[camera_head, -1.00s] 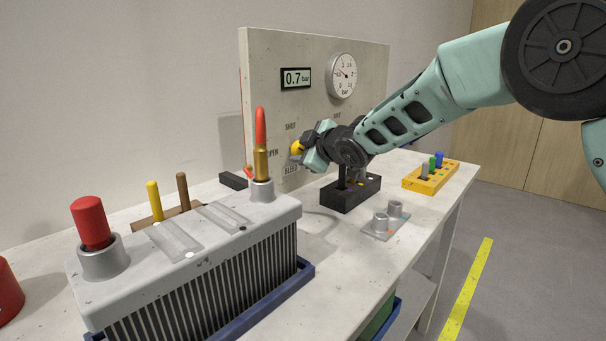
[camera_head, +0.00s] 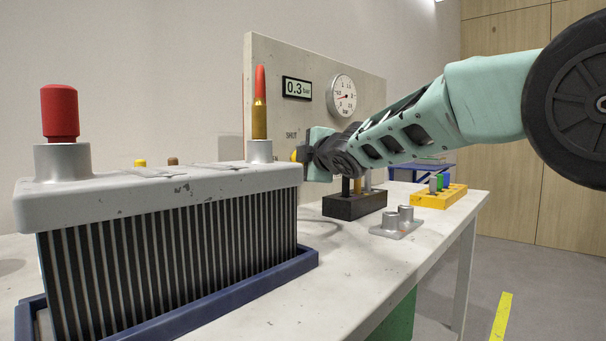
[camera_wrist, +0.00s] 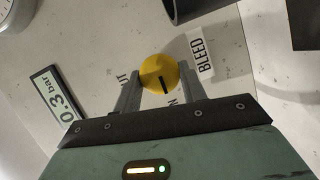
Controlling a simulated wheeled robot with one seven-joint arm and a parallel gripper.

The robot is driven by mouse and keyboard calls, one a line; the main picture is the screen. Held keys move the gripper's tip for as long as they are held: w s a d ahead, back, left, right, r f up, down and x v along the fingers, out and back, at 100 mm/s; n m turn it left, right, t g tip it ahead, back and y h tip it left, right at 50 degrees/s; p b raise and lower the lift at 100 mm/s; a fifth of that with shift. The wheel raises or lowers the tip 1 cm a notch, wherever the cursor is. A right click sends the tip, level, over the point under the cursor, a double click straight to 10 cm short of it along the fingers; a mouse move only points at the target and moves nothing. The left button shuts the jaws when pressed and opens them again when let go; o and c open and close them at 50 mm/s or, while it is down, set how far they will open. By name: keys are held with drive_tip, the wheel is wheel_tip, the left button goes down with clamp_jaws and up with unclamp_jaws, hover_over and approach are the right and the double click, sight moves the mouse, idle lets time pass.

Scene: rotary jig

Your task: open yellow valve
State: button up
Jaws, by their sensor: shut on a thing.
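The yellow valve (camera_wrist: 159,73) is a round knob with a black mark on its face, mounted on the grey panel (camera_head: 318,112). My gripper (camera_wrist: 160,84) is shut on the knob, one finger on each side of it. In the head view, only a yellow sliver of the valve (camera_head: 294,155) shows beside my gripper (camera_head: 303,155). The display (camera_head: 297,88) reads 0.3 bar, and it also shows in the wrist view (camera_wrist: 56,100). A round dial gauge (camera_head: 342,96) is beside it. A BLEED label (camera_wrist: 201,54) is close to the knob. The OPEN label is mostly hidden.
A large finned grey block (camera_head: 170,195) with a red-capped post (camera_head: 60,112) and a brass post (camera_head: 259,120) fills the left foreground.

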drive_tip(key=shift+f, duration=0.15)
idle(0.4)
drive_tip(key=o, duration=1)
drive_tip(key=shift+c, duration=0.2)
drive_tip(key=b+v, duration=0.7)
drive_tip(key=v, duration=1)
drive_tip(key=shift+s+b, duration=0.2)
drive_tip(key=shift+b, duration=0.15)
drive_tip(key=shift+d, duration=0.1)
